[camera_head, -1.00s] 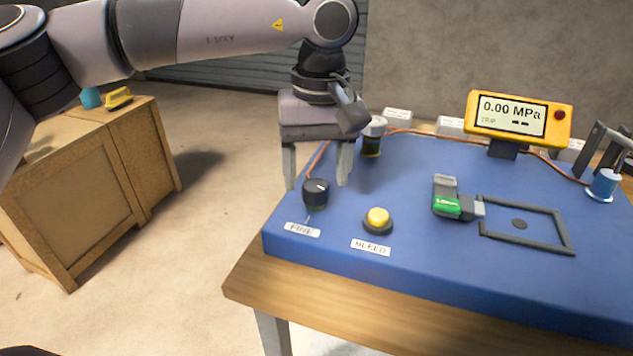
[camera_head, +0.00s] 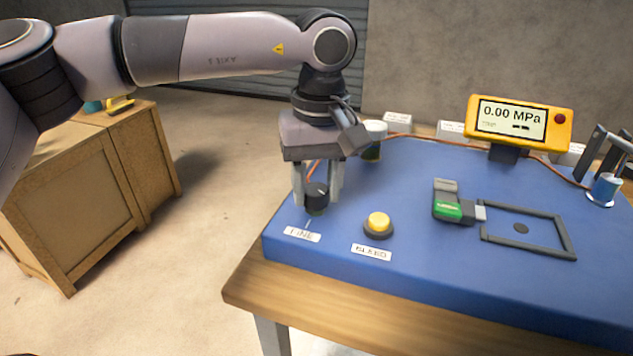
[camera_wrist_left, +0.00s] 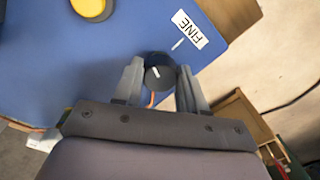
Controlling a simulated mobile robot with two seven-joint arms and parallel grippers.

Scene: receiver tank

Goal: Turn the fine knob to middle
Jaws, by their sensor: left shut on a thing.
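The fine knob (camera_head: 317,197) is a black round knob on the near left corner of the blue panel, behind the white FINE label (camera_head: 302,235). My left gripper (camera_head: 317,199) points down over it, with its two fingers on either side, shut on the knob. In the left wrist view the knob (camera_wrist_left: 159,72) sits between the fingers, and a white pointer line shows on its top. The FINE label (camera_wrist_left: 189,29) and a light mark on the panel lie just beyond it. My right gripper is not in view.
A yellow BLEED button (camera_head: 378,223) stands right of the knob. A green and grey part (camera_head: 449,208) lies beside a dark frame (camera_head: 528,246). A yellow gauge (camera_head: 520,121) reads 0.00 MPa. A dark cylinder (camera_head: 373,140) stands behind the gripper. A wooden cabinet (camera_head: 80,215) is at left.

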